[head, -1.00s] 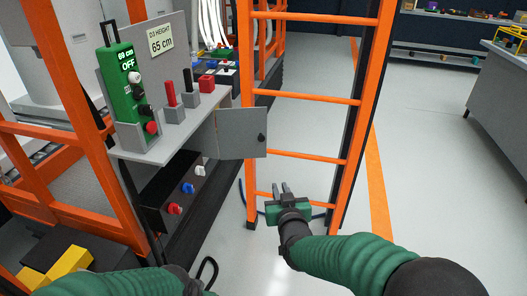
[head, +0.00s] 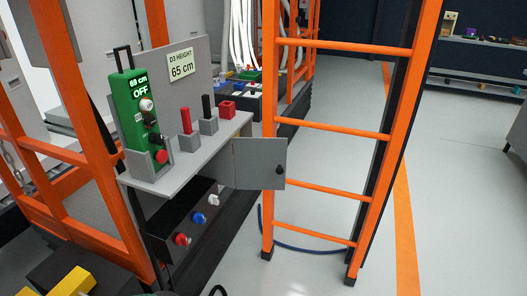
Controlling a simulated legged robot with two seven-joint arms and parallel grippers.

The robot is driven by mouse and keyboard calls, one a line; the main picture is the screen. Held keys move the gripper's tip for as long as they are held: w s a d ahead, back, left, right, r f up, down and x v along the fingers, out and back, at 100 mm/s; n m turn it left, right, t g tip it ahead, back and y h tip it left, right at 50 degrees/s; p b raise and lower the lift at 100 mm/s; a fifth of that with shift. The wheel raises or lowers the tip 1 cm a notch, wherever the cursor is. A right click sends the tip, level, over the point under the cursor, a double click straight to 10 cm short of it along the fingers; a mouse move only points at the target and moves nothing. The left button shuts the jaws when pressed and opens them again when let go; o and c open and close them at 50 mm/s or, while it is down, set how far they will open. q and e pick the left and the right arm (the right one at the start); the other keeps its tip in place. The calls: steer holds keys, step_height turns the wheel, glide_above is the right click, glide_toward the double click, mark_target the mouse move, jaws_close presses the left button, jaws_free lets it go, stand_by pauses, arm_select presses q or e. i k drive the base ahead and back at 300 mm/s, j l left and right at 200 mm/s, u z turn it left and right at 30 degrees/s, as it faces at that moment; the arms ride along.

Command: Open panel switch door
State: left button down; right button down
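The panel switch door (head: 258,164) is a small grey flap with a black knob (head: 279,170). It stands swung out to the right of the grey control panel, in front of the orange ladder's left rail. Below the panel shelf (head: 195,160), the dark recess shows a red knob (head: 182,239), a blue knob (head: 198,218) and a white knob (head: 214,200).
A green box reading OFF (head: 142,125) stands on the shelf beside red and black levers and a red button block (head: 228,109). The orange ladder (head: 331,128) stands right of the door. Floor beyond it is clear.

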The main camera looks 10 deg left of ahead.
mark_target(260, 163)
steer(key=i+l+u, duration=0.55)
steer(key=u, duration=0.2)
steer(key=i+l+u, duration=0.2)
steer(key=l+u, duration=0.15)
steer(key=l, duration=0.1)
